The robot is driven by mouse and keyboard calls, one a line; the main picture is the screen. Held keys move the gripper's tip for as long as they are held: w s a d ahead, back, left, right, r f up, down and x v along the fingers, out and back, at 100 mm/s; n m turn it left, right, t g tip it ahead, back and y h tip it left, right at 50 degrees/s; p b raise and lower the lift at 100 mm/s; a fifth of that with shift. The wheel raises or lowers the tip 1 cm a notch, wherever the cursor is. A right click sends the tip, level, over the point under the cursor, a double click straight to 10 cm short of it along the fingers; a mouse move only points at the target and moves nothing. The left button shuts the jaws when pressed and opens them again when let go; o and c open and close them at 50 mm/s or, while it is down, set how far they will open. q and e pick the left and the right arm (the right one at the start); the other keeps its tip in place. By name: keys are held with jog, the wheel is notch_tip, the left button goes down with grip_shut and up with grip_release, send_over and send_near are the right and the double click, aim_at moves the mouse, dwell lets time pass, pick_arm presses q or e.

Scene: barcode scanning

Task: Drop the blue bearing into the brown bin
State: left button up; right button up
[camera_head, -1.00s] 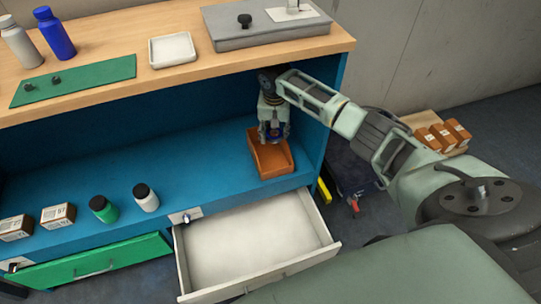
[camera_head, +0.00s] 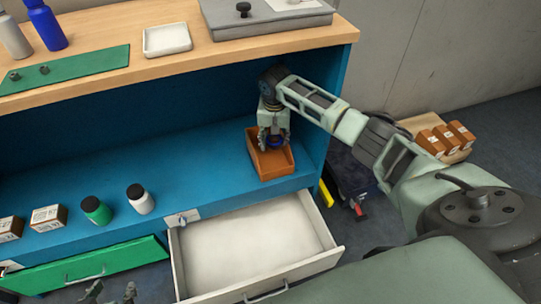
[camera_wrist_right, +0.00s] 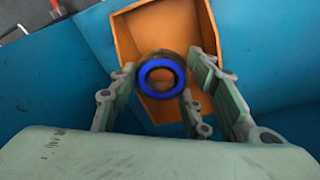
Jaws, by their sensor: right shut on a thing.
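The blue bearing (camera_wrist_right: 161,75), a dark ring with a blue face, is between the fingers of my right gripper (camera_wrist_right: 158,95) in the right wrist view. The gripper is shut on it. In the head view my right gripper (camera_head: 273,142) points down over the brown bin (camera_head: 272,173) on the blue shelf, with a bit of the blue bearing (camera_head: 275,142) showing. The bin also shows behind the bearing in the wrist view (camera_wrist_right: 135,35). The exact gap between bearing and bin floor is unclear. My left gripper (camera_head: 110,292) shows at the bottom left edge, fingers apart, apparently empty.
An open white drawer (camera_head: 250,245) sticks out below the shelf. A green bottle (camera_head: 96,211), a white bottle (camera_head: 141,200) and small boxes (camera_head: 48,217) stand on the shelf at left. The wooden top (camera_head: 190,66) overhangs the right arm. Bare shelf lies left of the bin.

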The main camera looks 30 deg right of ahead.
dwell(0.3)
jog(key=o, duration=1.4)
jog(key=r, duration=0.7)
jog(key=shift+s+a+r, duration=0.2)
jog(key=shift+s+a, duration=0.1)
jog(key=shift+s, duration=0.05)
